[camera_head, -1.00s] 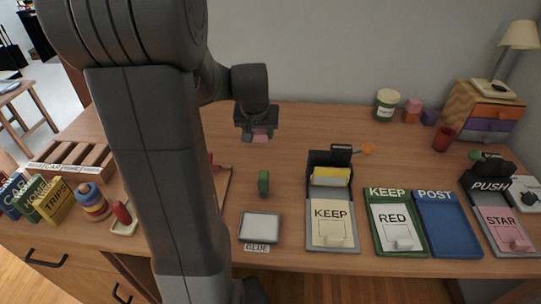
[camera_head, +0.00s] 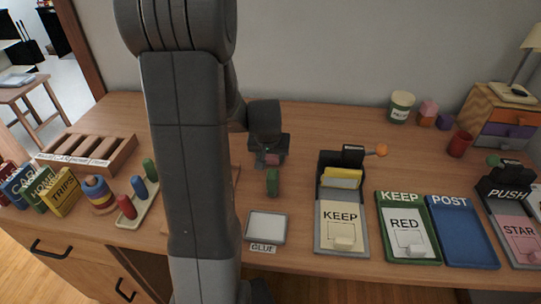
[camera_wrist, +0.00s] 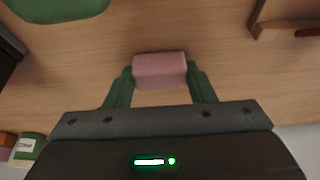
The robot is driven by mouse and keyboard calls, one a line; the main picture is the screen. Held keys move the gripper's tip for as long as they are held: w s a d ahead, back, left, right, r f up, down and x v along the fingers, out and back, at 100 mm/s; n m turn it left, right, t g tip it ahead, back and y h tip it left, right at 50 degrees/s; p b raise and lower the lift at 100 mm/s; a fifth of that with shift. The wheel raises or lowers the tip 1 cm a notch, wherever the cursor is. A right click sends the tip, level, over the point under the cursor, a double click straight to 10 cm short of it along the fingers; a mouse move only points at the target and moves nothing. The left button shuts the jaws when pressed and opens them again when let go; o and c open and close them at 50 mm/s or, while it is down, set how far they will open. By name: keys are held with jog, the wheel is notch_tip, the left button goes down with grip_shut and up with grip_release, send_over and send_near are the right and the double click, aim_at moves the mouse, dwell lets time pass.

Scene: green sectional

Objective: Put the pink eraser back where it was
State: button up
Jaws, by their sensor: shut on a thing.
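The pink eraser (camera_wrist: 160,70) is a small block clamped between the two green fingers of my gripper (camera_wrist: 161,84) in the wrist view.
A black stamp holder (camera_head: 330,160) and KEEP tray (camera_head: 341,262) stand to the right. A tray with colored pegs (camera_head: 143,209) is left of my arm. Bare desktop (camera_head: 310,125) lies behind.

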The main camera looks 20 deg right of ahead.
jog(key=shift+f, duration=0.2)
jog(key=o, duration=1)
jog(key=shift+r, duration=0.5)
jog(key=p+v, duration=0.2)
jog(key=v, duration=0.9)
jog(key=shift+r, duration=0.2)
jog(key=shift+s+a, duration=0.1)
